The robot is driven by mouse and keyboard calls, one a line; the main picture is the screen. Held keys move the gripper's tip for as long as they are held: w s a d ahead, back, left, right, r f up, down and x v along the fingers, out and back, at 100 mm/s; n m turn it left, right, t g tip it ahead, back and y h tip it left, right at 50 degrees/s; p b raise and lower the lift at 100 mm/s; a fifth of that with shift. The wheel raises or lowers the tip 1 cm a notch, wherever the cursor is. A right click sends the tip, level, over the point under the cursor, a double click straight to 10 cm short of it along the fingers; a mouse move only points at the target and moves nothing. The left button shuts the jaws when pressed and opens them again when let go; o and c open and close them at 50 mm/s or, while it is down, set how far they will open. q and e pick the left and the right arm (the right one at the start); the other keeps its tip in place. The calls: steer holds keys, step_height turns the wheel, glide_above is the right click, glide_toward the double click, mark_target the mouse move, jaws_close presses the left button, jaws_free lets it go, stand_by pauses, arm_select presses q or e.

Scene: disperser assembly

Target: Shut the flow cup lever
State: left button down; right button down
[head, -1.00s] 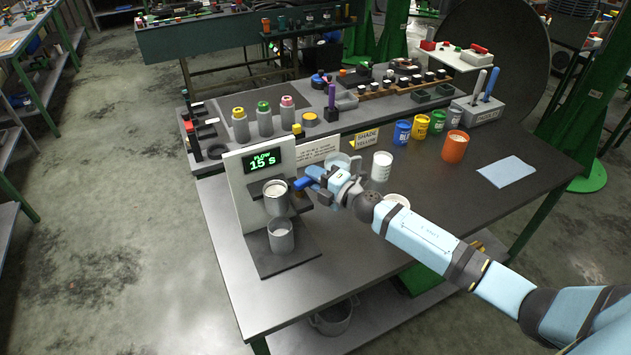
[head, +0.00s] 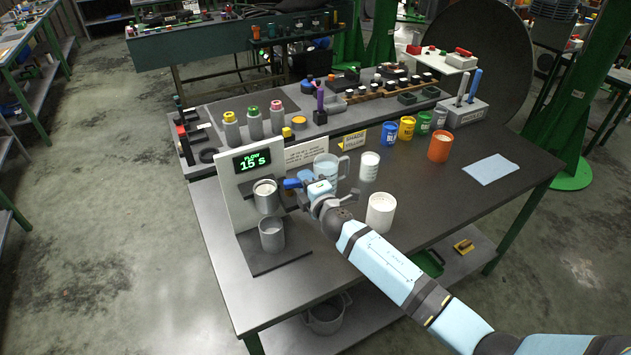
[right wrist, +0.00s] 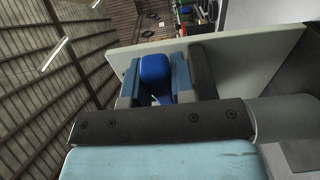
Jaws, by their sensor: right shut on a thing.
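The flow cup stand (head: 237,200) is at the front left of the bench, its display reading "FLOW 15 s". The upper flow cup (head: 266,197) holds pale liquid, and a grey cup (head: 272,235) stands below it on the dark base. The blue lever (head: 294,183) sticks out to the right of the upper cup. My right gripper (head: 305,185) is at the lever, and in the right wrist view its fingers are shut on the blue lever (right wrist: 155,75). The lever's inner end is hidden in that view. My left gripper is not in view.
A clear jug (head: 327,166), a white cup (head: 369,166) and a larger white container (head: 380,212) stand close to my right arm. Coloured tins, such as the blue tin (head: 390,134), line the back right. The bench's right front is mostly clear around a pale cloth (head: 491,169).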

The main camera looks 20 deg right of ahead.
stand_by(0.3)
steer(key=c, duration=1.2)
jaws_free()
steer(key=shift+c, duration=0.2)
steer(key=s+d+b, duration=0.1)
steer(key=s+d, duration=0.1)
steer(key=s, duration=1.1)
steer(key=shift+s+b, duration=0.3)
steer(key=shift+s, duration=0.05)
